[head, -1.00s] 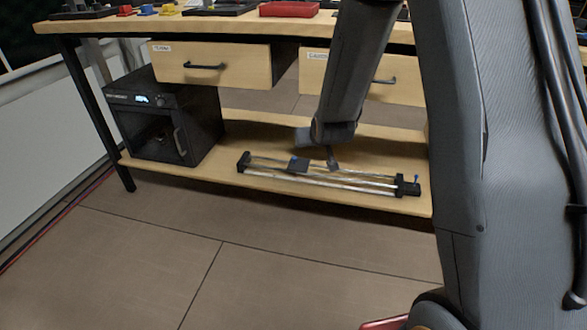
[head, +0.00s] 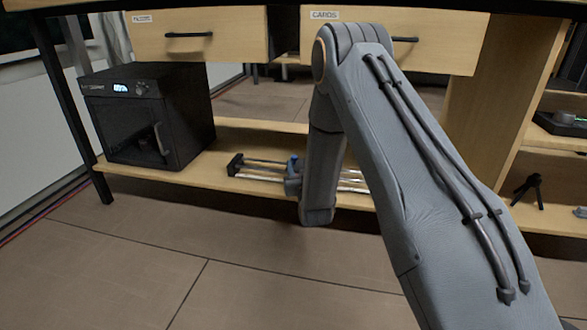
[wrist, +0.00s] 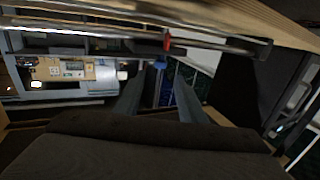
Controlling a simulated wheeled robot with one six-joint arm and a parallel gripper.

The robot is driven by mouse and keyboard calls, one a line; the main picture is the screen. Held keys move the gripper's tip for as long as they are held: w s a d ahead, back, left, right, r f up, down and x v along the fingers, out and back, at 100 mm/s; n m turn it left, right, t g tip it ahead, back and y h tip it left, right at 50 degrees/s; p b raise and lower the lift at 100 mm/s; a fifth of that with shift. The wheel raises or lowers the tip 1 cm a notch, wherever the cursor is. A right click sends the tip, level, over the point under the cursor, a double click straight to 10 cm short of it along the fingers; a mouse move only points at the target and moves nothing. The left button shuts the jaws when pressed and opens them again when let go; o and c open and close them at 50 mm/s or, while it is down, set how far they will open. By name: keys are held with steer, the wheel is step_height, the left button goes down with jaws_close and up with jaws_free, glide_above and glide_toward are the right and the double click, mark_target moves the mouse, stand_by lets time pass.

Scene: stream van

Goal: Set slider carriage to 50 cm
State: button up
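The slider, two pale rails with dark end blocks, lies on the low shelf in the head view (head: 258,163). Its left end block (head: 235,164) is clear, but my arm covers much of its right part. In the wrist view its rails (wrist: 215,42) cross the top, ending at a dark block (wrist: 264,49). A small red mark (wrist: 167,42) sits on the rails, and a blue part (wrist: 160,66) shows below it. I cannot make out the carriage itself clearly. My gripper (wrist: 164,75) has its fingers apart near the rails, with the blue part between the tips; contact is unclear.
A black cabinet with a lit display (head: 148,113) stands left of the slider on the shelf (head: 205,172). Drawers, one labelled CARDS (head: 445,42), hang above. A small black tripod (head: 529,190) stands at right. The floor in front is clear.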

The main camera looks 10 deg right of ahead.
mark_target(295, 158)
steer(key=shift+w+f, duration=0.3)
steer(key=shift+f, duration=0.25)
steer(key=shift+w+r+b, duration=0.1)
steer(key=shift+w+b, duration=2.35)
steer(key=shift+w, duration=1.3)
jaws_close()
